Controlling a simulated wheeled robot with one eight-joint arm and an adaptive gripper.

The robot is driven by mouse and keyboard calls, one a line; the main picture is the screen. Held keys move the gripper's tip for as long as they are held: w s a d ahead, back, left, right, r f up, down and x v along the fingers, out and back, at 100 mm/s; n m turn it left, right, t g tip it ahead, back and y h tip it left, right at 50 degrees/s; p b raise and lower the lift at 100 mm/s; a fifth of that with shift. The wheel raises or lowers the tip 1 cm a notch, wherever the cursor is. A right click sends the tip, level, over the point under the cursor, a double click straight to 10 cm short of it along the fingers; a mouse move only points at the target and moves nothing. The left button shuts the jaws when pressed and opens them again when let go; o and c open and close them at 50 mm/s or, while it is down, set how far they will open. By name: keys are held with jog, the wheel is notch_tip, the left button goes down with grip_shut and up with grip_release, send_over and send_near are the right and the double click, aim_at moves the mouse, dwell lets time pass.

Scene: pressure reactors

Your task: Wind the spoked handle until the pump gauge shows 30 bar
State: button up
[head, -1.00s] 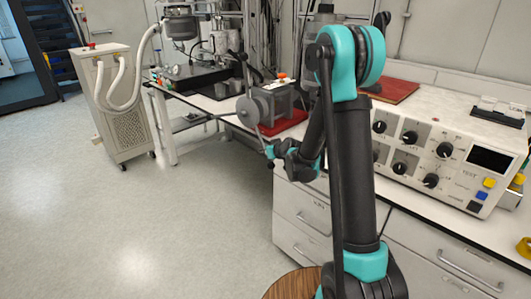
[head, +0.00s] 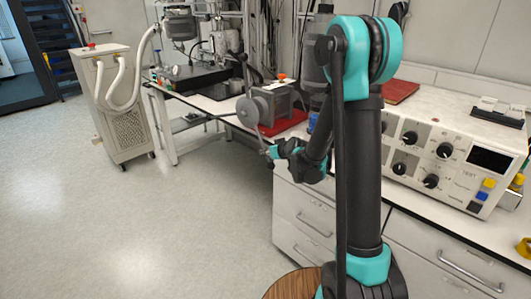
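The pump (head: 283,98) is a grey block with a red-topped part, standing on a red mat on the bench. The spoked handle (head: 248,111) is on its left side, with a round grey hub and thin rods reaching out. One rod runs down to my gripper (head: 270,154). My gripper is at the lower end of this rod, beside or around its tip. The fingers are too small and dark to tell whether they are closed on it. No readable pump gauge shows; the pump's right side is partly hidden by my arm.
A control box with knobs (head: 440,150) stands on the right bench, above white drawers (head: 304,214). A chiller with white hoses (head: 122,105) stands at the left. A wooden round top (head: 292,284) is at the bottom. The floor at left is clear.

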jog(key=v, duration=0.8)
jog(key=shift+s+d+r, duration=0.1)
jog(key=shift+s, duration=0.1)
dwell(3.8)
